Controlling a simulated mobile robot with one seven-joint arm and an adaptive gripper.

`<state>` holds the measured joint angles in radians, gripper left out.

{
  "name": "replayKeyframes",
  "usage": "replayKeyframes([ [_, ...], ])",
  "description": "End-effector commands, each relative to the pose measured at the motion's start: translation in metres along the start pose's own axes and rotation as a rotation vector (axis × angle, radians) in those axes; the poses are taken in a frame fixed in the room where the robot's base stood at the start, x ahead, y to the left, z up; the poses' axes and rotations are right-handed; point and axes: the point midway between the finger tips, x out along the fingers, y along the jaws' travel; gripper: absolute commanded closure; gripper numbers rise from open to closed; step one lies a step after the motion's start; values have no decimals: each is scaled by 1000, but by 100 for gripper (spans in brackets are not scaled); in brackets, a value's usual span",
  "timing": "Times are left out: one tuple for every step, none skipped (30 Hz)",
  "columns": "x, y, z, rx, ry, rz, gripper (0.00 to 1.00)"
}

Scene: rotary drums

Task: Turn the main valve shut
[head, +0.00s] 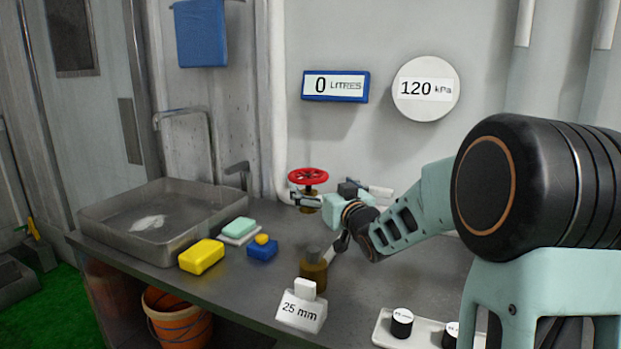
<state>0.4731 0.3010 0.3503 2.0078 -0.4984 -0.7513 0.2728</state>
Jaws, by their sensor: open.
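The red handwheel (308,176) of the valve sits on a brass-coloured body at the back of the counter, by a pale pipe on the wall. My gripper (298,199) is open, its fingers just below the wheel and beside the valve body. I cannot tell whether they touch it. My gripper and wrist hide part of the valve and the pipework to its right. A blue-framed display (335,86) above reads 0 litres. A round white gauge (425,89) reads 120 kPa.
An orange bucket (180,325) stands below.

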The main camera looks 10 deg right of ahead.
Motion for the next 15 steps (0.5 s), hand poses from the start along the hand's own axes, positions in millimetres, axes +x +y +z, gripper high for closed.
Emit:
replayKeyframes([
  [10, 0, 2, 2, -1, -1, 0],
  [16, -1, 1, 3, 0, -2, 0],
  [23, -1, 1, 3, 0, -2, 0],
  [29, -1, 2, 2, -1, -1, 0],
  [34, -1, 2, 2, 0, -1, 0],
  [41, -1, 1, 1, 0, -2, 0],
  [46, -1, 1, 1, -1, -2, 0],
  [51, -1, 1, 1, -1, -2, 0],
  [57, -1, 1, 1, 0, -2, 0],
  [61, -1, 1, 1, -1, -1, 0],
  [65, 0, 1, 1, -1, -1, 0],
  [69, 0, 1, 0, -1, -1, 0],
  [72, 0, 0, 0, 0, -1, 0],
  [75, -1, 0, 0, 0, -1, 0],
  [78, -1, 1, 0, -1, -1, 0],
])
